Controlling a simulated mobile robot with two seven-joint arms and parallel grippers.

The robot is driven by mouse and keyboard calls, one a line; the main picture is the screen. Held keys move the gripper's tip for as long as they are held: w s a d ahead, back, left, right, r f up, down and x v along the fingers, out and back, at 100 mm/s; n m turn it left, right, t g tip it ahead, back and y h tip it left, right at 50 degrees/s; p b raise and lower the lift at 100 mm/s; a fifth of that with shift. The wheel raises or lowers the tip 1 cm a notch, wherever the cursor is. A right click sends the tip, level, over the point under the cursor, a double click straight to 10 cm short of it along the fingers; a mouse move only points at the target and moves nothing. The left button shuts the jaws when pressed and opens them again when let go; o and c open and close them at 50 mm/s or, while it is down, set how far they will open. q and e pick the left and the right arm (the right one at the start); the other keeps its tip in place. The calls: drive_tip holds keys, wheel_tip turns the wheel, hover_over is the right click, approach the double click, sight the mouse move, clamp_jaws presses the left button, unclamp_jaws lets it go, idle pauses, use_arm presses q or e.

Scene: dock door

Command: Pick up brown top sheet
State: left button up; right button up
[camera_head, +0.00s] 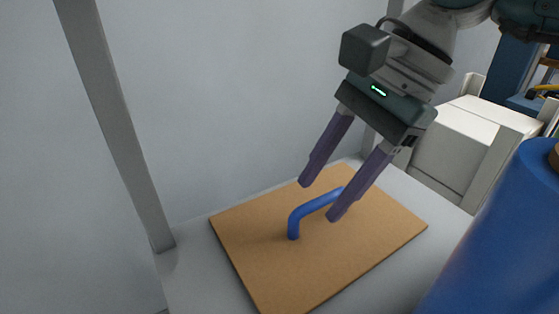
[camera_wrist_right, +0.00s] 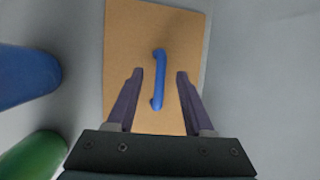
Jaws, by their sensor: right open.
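The brown top sheet (camera_head: 270,262) lies flat on a light grey surface in the head view, with a blue handle (camera_head: 310,208) standing up from its middle. In the right wrist view the sheet (camera_wrist_right: 128,40) fills the centre and its handle (camera_wrist_right: 160,75) runs lengthwise. My right gripper (camera_head: 320,200) is open above the sheet, with its purple fingers pointing down at the handle. In the right wrist view the gripper's fingertips (camera_wrist_right: 160,75) are on either side of the handle, apart from it. My left gripper is in neither view.
A large blue cylinder (camera_head: 490,245) stands close on the right; a green rounded object (camera_wrist_right: 35,157) shows beside a blue one in the wrist view. A grey post (camera_head: 115,120) rises at the left before a plain wall. White boxes (camera_head: 462,140) stand at the back right.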

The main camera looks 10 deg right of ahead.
sight(282, 245)
drive_tip(key=shift+x, duration=1.25)
clamp_jaws()
drive_tip(key=shift+r, duration=0.1)
idle(0.3)
